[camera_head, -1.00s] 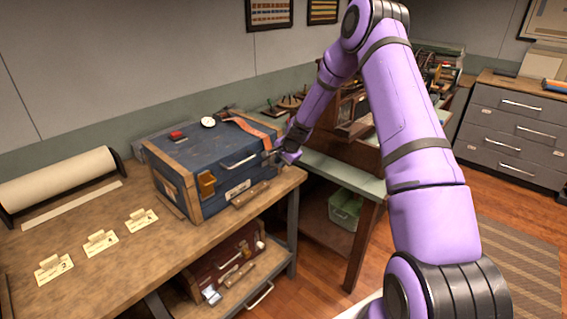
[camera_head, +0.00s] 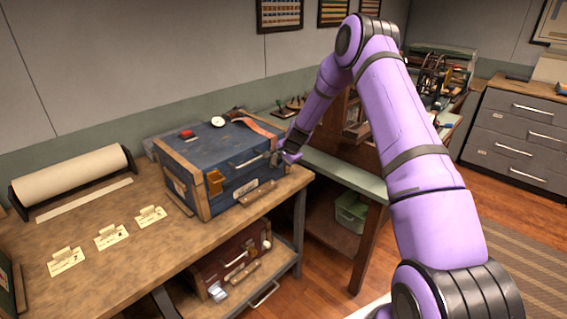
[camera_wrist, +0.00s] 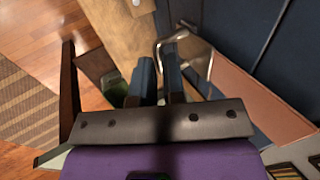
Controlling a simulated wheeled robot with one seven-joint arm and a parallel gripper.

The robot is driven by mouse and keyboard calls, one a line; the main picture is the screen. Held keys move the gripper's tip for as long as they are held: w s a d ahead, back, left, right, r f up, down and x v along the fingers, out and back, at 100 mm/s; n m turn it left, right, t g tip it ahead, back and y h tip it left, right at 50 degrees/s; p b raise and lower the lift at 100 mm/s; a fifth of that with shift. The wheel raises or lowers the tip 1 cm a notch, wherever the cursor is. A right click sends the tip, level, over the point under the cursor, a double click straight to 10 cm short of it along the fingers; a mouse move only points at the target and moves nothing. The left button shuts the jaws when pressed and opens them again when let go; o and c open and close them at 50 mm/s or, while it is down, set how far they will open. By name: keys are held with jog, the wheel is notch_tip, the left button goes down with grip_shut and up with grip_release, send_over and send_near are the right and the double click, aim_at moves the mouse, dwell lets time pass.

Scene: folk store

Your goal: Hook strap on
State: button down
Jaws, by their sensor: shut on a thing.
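A blue trunk (camera_head: 238,187) with wooden edges stands on the workbench. An orange-brown strap (camera_head: 258,127) lies over its lid at the right end and runs to the front right edge. In the wrist view the strap (camera_wrist: 262,98) ends in a metal loop (camera_wrist: 203,52). My gripper (camera_head: 284,157) is at the trunk's front right corner. In the wrist view my gripper (camera_wrist: 160,66) has its fingers close together at the loop and is shut on the strap's loop end. The exact contact is partly hidden. I cannot make out a catch for the loop.
A small red object (camera_head: 187,134) and a round white dial (camera_head: 218,122) sit on the lid. A paper roll (camera_head: 72,174) and several cards (camera_head: 111,237) are on the bench at left. A maroon case (camera_head: 225,262) is on the shelf below. A green side table (camera_head: 345,176) stands at right.

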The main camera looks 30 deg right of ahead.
jog(key=shift+s+d+f+g, duration=0.15)
jog(key=shift+s+f, duration=0.2)
jog(key=shift+f, duration=0.2)
jog(key=shift+s+d+f+g, duration=0.15)
jog(key=shift+s+f, duration=0.2)
jog(key=shift+f, duration=0.15)
jog(key=c, duration=1.2)
grip_release()
jog(key=shift+s, duration=0.1)
jog(key=shift+r, duration=0.1)
jog(key=v, duration=1.1)
jog(key=shift+r, duration=0.45)
jog(key=shift+a, duration=0.2)
